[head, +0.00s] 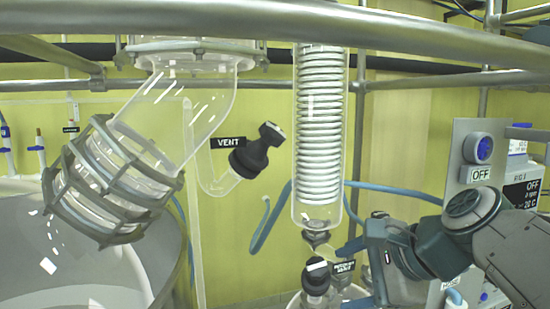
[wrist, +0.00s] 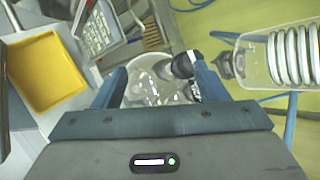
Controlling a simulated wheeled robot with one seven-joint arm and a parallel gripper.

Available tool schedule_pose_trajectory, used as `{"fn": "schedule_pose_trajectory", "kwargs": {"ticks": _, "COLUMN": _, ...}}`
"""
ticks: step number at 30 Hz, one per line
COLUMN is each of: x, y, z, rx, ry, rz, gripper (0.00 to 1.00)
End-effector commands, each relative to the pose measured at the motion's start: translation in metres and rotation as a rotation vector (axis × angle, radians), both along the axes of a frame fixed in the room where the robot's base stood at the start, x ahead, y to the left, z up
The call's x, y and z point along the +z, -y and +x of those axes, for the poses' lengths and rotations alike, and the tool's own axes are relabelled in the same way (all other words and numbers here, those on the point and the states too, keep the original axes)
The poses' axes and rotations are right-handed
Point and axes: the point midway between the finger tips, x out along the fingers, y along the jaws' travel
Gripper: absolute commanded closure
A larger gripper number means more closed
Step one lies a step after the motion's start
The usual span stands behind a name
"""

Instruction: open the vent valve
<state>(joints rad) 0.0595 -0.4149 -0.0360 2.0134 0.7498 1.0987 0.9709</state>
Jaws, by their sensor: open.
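A coiled glass condenser (head: 319,130) stands between the vent valve and my gripper. Another black-knobbed valve (head: 316,275) is below it, close to my gripper. Metal rails (head: 420,30) cross above. A control box (head: 478,150) and blue hoses (head: 268,225) are nearby. A yellow tray (wrist: 45,72) lies left.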

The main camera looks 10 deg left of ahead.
Motion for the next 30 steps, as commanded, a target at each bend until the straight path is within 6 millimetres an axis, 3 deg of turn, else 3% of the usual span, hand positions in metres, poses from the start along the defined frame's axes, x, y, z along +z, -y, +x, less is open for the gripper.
{"fn": "schedule_pose_trajectory", "kwargs": {"ticks": 3, "x": 0.046, "y": -0.013, "z": 0.022, "rx": -0.12, "ry": -0.091, "rz": 0.281, "gripper": 0.33}}
{"fn": "schedule_pose_trajectory", "kwargs": {"ticks": 9, "x": 0.128, "y": -0.028, "z": 0.046, "rx": -0.222, "ry": -0.289, "rz": 0.726, "gripper": 0.33}}
{"fn": "schedule_pose_trajectory", "kwargs": {"ticks": 15, "x": 0.187, "y": -0.031, "z": 0.053, "rx": -0.222, "ry": -0.467, "rz": 1.015, "gripper": 0.33}}
{"fn": "schedule_pose_trajectory", "kwargs": {"ticks": 18, "x": 0.204, "y": -0.031, "z": 0.054, "rx": -0.212, "ry": -0.521, "rz": 1.088, "gripper": 0.33}}
{"fn": "schedule_pose_trajectory", "kwargs": {"ticks": 23, "x": 0.214, "y": -0.035, "z": 0.056, "rx": -0.204, "ry": -0.557, "rz": 1.131, "gripper": 0.33}}
{"fn": "schedule_pose_trajectory", "kwargs": {"ticks": 30, "x": 0.216, "y": -0.068, "z": 0.073, "rx": -0.203, "ry": -0.561, "rz": 1.13, "gripper": 0.33}}
